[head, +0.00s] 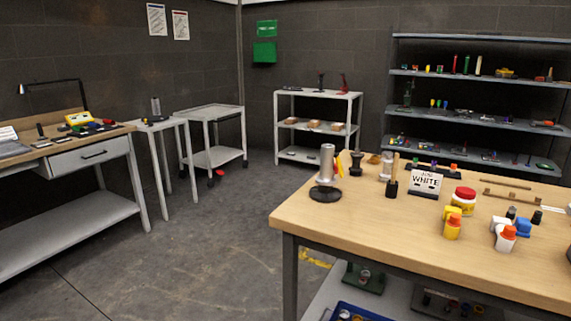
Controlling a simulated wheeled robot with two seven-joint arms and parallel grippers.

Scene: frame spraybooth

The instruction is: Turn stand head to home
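What looks like the stand (325,193) is near the left corner of the wooden workbench, with a round dark base. A silver cylindrical head (327,162) sits upright on it. A small yellow and red piece (339,166) shows at the right side of the head. I cannot tell from here which way the head is turned, and no home mark can be made out. A similar grey cylinder (155,106) stands on the narrow white table at the left. Neither of my grippers is in view.
The wooden workbench (400,234) also holds a "WHITE" sign (426,181), a red-lidded jar (464,198) and several small bottles. A drawer desk (95,155) stands at left, a white cart (213,157) and shelves (318,95) at the back. The grey floor (215,240) between is mostly clear.

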